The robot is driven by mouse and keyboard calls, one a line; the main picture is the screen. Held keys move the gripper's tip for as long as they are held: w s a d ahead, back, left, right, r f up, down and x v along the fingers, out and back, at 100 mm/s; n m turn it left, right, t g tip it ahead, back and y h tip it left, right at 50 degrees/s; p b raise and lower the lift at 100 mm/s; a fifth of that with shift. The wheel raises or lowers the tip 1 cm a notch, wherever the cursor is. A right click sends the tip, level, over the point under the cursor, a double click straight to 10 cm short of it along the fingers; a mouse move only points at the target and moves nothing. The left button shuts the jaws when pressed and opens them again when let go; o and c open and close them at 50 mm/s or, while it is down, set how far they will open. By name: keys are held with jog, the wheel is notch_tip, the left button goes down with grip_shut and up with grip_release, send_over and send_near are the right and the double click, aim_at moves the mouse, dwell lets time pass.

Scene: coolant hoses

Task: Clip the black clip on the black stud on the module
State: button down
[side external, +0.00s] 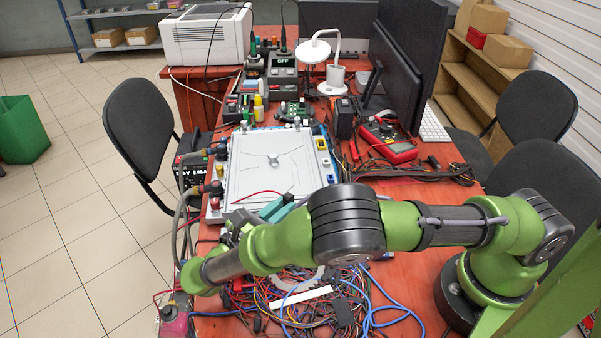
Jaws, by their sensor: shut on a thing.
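The module (272,165) is a pale grey flat box on the red-brown table, with dark fittings and hoses along its left side and blue and yellow ports on its right. My arm reaches across the near side of the table to the module's near left corner. A pale grey part there (237,219) looks like my gripper, mostly hidden behind my green arm links. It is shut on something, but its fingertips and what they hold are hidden. I cannot pick out the black clip or the black stud among the dark fittings (221,149) and hoses.
Tangled wires (300,303) cover the table's near end below my arm. Dark hoses (178,215) loop over the left edge. A red multimeter (388,142), a monitor (400,70) and bench instruments (283,68) stand beyond and to the right. A black chair (140,120) is at left.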

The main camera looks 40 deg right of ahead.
jog(key=shift+f, duration=0.45)
dwell(0.8)
jog(key=c, duration=0.7)
grip_release()
jog(key=shift+s+a+r, duration=0.1)
jog(key=shift+a+r, duration=0.4)
jog(key=shift+a, duration=0.5)
jog(key=shift+s+a+r, duration=0.1)
jog(key=shift+a+r, duration=0.35)
jog(key=shift+a, duration=0.6)
jog(key=shift+s+a+r, duration=0.1)
jog(key=shift+a+r, duration=0.4)
jog(key=shift+a, duration=0.5)
jog(key=shift+d, duration=0.1)
